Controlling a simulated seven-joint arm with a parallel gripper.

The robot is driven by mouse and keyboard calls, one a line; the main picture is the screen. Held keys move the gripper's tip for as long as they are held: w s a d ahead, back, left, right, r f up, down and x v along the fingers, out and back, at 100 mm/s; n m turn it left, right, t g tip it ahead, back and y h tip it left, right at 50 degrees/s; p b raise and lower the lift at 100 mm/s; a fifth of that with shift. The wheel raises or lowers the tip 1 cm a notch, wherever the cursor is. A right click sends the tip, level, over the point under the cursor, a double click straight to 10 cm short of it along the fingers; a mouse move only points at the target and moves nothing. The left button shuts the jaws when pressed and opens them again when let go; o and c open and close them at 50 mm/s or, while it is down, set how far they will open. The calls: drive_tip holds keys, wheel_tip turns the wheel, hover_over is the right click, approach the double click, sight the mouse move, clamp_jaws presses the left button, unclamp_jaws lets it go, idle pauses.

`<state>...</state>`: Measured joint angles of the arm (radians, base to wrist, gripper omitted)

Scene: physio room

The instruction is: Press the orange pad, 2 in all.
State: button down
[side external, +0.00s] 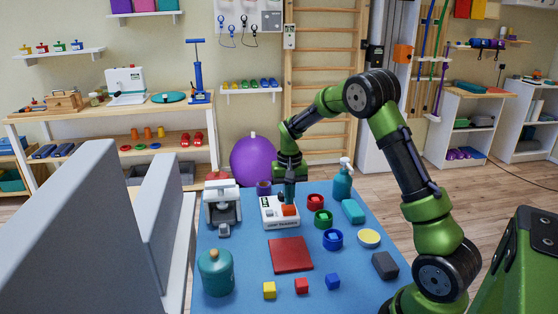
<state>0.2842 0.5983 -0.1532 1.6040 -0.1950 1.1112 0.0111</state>
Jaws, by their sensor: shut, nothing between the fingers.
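The orange pad (289,210) sits on top of a white boxy device (279,224) with dark lettering on its front, on the blue table. My gripper (289,200) points straight down just above the pad, with its fingers shut and empty. The fingertips are at or very near the pad's top. I cannot tell whether they touch it or whether the pad is pushed down.
A grey-white machine (221,206) stands left. A red mat (290,254) and small cubes lie in front. Grey panels (160,220) rise at the left.

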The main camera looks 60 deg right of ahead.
idle(0.6)
drive_tip(key=shift+f, duration=1.1)
drive_tip(key=shift+r, duration=1.15)
drive_tip(key=shift+r, duration=3)
